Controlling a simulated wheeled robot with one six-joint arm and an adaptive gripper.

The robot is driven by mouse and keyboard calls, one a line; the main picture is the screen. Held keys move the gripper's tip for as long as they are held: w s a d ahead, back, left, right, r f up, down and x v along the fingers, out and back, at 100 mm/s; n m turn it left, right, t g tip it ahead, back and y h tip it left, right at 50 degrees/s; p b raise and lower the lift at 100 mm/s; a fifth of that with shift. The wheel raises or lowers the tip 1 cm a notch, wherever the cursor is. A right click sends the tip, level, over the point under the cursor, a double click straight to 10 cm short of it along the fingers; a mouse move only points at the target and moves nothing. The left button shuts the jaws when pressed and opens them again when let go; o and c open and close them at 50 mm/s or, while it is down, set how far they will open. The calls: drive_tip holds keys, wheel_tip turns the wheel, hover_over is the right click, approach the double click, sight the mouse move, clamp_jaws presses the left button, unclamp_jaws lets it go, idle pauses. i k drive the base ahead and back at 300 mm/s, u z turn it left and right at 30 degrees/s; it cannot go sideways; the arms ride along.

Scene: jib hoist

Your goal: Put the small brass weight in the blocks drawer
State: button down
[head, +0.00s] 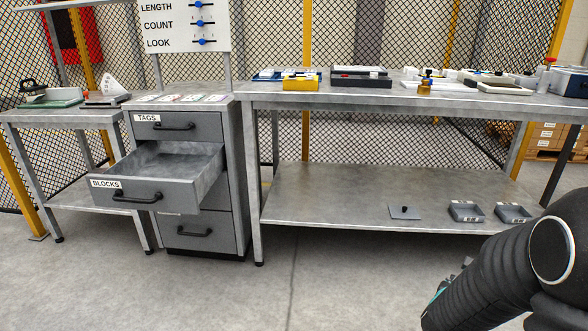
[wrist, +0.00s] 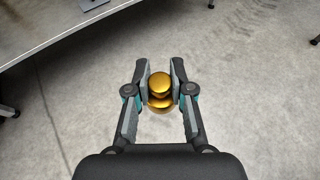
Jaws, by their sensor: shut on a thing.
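In the wrist view my gripper (wrist: 160,88) is shut on the small brass weight (wrist: 160,83), a round golden piece with a knob. The weight is between the two fingers, above the bare concrete floor. In the head view the weight is not visible; my arm fills the lower right corner. The blocks drawer (head: 160,192) is pulled open from the grey cabinet, left of centre in the head view. Its label reads BLOCKS, and the part of its inside that shows looks empty.
The tags drawer (head: 175,127) above is shut. A long steel bench (head: 350,98) stands right of the cabinet with several items on top. Its lower shelf (head: 330,190) holds small grey trays (head: 466,211). A side table (head: 60,117) stands left. The floor in front is clear.

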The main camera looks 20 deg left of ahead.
sight(167, 169)
drive_tip(key=u, duration=3.6)
drive_tip(key=i, duration=3.5)
drive_tip(key=z, duration=3.65)
